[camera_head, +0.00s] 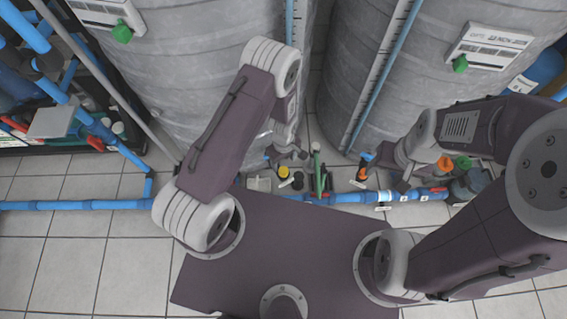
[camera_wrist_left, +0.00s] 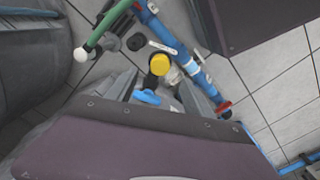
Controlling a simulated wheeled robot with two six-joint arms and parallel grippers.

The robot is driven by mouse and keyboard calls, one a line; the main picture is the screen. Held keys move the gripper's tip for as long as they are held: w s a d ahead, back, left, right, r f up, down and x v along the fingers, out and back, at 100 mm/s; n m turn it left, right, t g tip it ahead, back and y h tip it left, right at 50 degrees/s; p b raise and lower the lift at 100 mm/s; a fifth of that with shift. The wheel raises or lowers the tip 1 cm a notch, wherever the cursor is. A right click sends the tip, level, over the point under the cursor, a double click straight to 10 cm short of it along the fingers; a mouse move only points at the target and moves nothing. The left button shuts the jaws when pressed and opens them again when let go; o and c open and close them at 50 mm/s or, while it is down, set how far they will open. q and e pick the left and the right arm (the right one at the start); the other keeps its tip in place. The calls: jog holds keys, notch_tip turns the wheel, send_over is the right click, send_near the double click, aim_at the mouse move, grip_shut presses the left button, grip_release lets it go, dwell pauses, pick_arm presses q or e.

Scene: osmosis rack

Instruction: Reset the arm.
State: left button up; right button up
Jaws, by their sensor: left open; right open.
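My left arm reaches up and folds back down in the head view. Its gripper (camera_head: 288,157) is small there, in front of the left tank and just above the pipe fittings. In the left wrist view the open jaws (camera_wrist_left: 158,95) stand either side of a blue valve handle (camera_wrist_left: 147,97), with a yellow cap (camera_wrist_left: 158,64) just beyond. I cannot tell whether they touch the handle. The yellow cap also shows in the head view (camera_head: 283,172). My right arm comes in from the right, and its gripper (camera_head: 404,172) is open over the pipe line, partly hidden by its wrist.
Two large grey tanks (camera_head: 190,70) (camera_head: 455,75) stand behind. A blue pipe (camera_head: 80,205) with valves runs low across the tiled floor. An upright green-handled part (camera_head: 318,172) stands close right of my left gripper. Bare floor (camera_head: 60,270) lies at the lower left.

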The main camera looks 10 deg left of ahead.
pick_arm(q)
jog(key=shift+r, duration=0.55)
